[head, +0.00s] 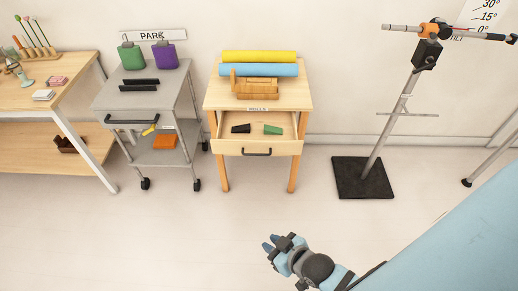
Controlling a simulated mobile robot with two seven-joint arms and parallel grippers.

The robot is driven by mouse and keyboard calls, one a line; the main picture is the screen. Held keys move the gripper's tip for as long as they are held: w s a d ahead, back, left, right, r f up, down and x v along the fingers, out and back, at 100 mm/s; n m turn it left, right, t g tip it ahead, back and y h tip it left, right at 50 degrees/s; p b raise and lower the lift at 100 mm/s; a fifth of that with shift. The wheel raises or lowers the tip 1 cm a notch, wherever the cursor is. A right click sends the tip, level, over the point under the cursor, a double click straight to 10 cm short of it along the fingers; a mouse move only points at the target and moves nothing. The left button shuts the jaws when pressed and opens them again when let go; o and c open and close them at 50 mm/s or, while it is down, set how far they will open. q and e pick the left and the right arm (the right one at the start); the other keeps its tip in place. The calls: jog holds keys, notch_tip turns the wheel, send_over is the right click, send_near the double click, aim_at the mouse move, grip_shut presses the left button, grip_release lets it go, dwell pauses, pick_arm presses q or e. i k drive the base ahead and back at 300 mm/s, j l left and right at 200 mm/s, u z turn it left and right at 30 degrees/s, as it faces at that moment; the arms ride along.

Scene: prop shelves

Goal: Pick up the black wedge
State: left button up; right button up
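The black wedge (241,128) lies in the open drawer (256,148) of the small wooden table, on the left side of the drawer. A green wedge (272,129) lies to its right, apart from it. My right gripper (270,243) is low in the head view, in front of the table and well away from the drawer. My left gripper is not in view.
Yellow and blue rolls (258,57) and a wooden rack (254,87) sit on the tabletop above the drawer. A grey wheeled cart (182,98) stands left, a metal stand (363,178) right. The floor before the drawer is clear.

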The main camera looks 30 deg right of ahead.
aim_at(245, 128)
jog(key=i+j+z, duration=0.35)
jog(key=i, duration=0.15)
jog(key=i+j+z, duration=0.75)
jog(key=i+j, duration=0.1)
jog(key=j, duration=0.05)
